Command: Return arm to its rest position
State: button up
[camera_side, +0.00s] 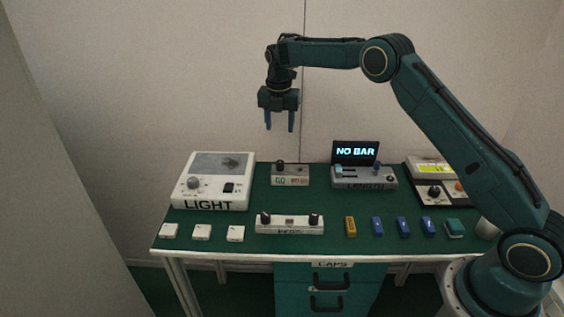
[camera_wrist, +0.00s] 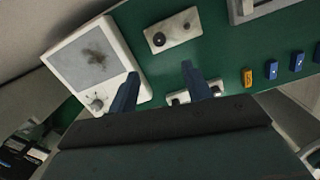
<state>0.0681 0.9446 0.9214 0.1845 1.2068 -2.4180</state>
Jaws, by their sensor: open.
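My gripper (camera_side: 280,121) hangs high above the back of the green table, fingers pointing down, with clear air between them and the devices. Its two blue fingers are apart and nothing is between them. In the wrist view my gripper (camera_wrist: 160,88) shows its open fingers over the table. My arm is raised and bent, reaching left from its base at the right.
Below are the LIGHT box (camera_side: 213,181), a GO box (camera_side: 290,175), a display reading NO BAR (camera_side: 356,152) and a fixture with two black knobs (camera_side: 289,225). White blocks (camera_side: 202,232), a yellow block (camera_side: 350,227) and several blue blocks (camera_side: 403,226) line the front.

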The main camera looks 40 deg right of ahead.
jog(key=s+a+r+m+t, duration=0.35)
jog(key=s+r+m, duration=0.85)
jog(key=s+r, duration=0.8)
jog(key=s+a+f+m, duration=0.1)
jog(key=s+m, duration=0.5)
jog(key=s, duration=0.6)
jog(key=s+a+f+m+t, duration=0.1)
jog(key=s+a+f+m, duration=0.1)
jog(key=s+m, duration=0.5)
jog(key=s+f, duration=0.1)
jog(key=s, duration=0.5)
jog(key=shift+s+f+y, duration=0.15)
jog(key=shift+f+y, duration=0.1)
jog(key=shift+y, duration=0.15)
